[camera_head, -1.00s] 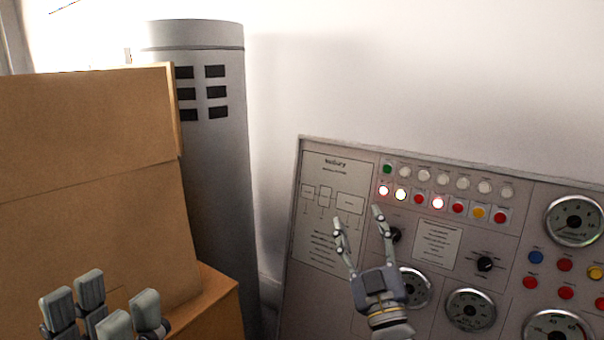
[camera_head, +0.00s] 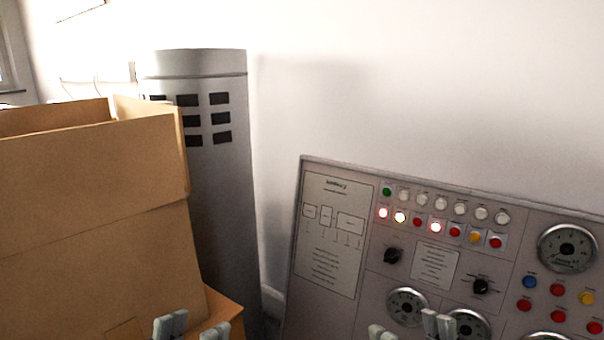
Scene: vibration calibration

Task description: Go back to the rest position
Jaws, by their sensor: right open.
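My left gripper (camera_head: 193,328) shows only as grey fingertips at the bottom edge, in front of the lower part of the cardboard box. Its fingertips stand apart and I see nothing between them. My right gripper (camera_head: 408,328) also shows only by its fingertips at the bottom edge, in front of the lower part of the control panel (camera_head: 330,262). It is open and empty. The rest of both grippers is out of the frame.
A large open cardboard box (camera_head: 90,215) fills the left side. A grey cylinder (camera_head: 215,180) with dark vents stands behind it. The panel carries lamps, knobs and gauges (camera_head: 567,249); several lamps glow. White wall lies behind.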

